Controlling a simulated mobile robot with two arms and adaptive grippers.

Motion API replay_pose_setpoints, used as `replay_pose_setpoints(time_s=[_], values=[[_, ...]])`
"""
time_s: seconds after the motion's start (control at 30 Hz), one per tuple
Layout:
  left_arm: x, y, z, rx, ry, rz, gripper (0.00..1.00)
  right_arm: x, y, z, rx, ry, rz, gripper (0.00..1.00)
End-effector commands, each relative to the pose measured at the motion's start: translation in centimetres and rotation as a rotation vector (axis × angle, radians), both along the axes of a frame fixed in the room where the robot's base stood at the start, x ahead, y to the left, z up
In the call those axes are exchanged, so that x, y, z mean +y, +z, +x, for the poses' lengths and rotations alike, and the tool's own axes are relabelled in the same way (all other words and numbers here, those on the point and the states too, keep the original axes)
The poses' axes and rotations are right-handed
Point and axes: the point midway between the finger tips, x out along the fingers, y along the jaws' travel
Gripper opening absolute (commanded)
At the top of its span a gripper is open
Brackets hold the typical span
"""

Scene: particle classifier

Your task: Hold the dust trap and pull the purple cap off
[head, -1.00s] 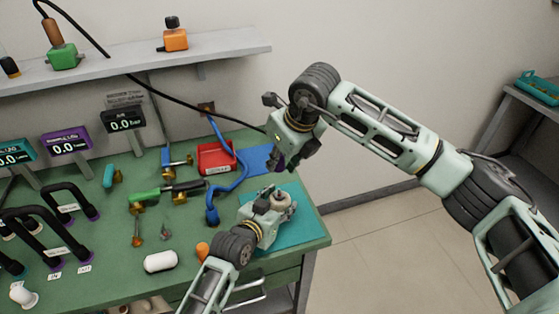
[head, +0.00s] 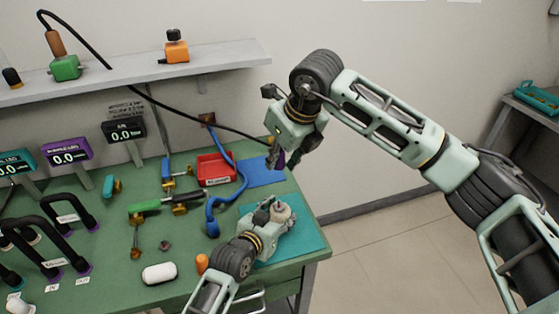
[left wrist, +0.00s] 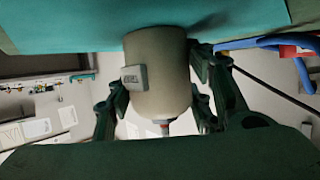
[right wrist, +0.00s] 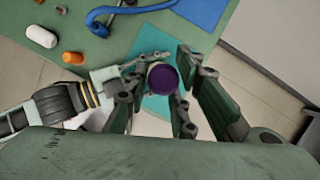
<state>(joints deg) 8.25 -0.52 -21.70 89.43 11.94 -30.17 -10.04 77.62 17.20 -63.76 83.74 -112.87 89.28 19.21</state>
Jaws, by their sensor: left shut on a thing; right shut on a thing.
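The dust trap (head: 283,213) is a beige cylinder above the teal mat on the right end of the bench. My left gripper (head: 273,217) is shut around it from the side. In the left wrist view the beige body (left wrist: 158,70) sits between the fingers, with a small grey label and a red and white tip. My right gripper (head: 279,156) is shut on the purple cap (head: 281,159), above the trap and apart from it. In the right wrist view the round purple cap (right wrist: 163,80) shows between the fingertips. The trap's open end is not clearly visible.
The teal mat (head: 312,245) lies under the trap, with a blue mat (head: 262,172) and a red bin (head: 215,169) behind. A blue hose (head: 213,205), a white capsule (head: 160,273) and an orange piece (head: 202,263) lie left of my left arm. Free floor is right of the bench.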

Motion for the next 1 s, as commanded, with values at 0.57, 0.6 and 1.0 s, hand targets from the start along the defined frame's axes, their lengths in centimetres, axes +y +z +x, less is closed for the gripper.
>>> replay_pose_setpoints(time_s=[0.57, 0.6, 1.0], values=[[0.1, -0.3, -0.1, 0.005, 0.001, 0.003, 0.00, 0.0, 1.6, 0.1, -0.002, -0.001, -0.001, 0.02], [0.1, -0.3, -0.1, 0.005, 0.001, 0.003, 0.00, 0.0, 2.0, 0.0, -0.002, -0.001, -0.001, 0.02], [0.1, -0.3, -0.1, 0.005, 0.001, 0.003, 0.50, 0.0, 3.2, 0.0, 0.000, 0.000, 0.000, 0.02]])
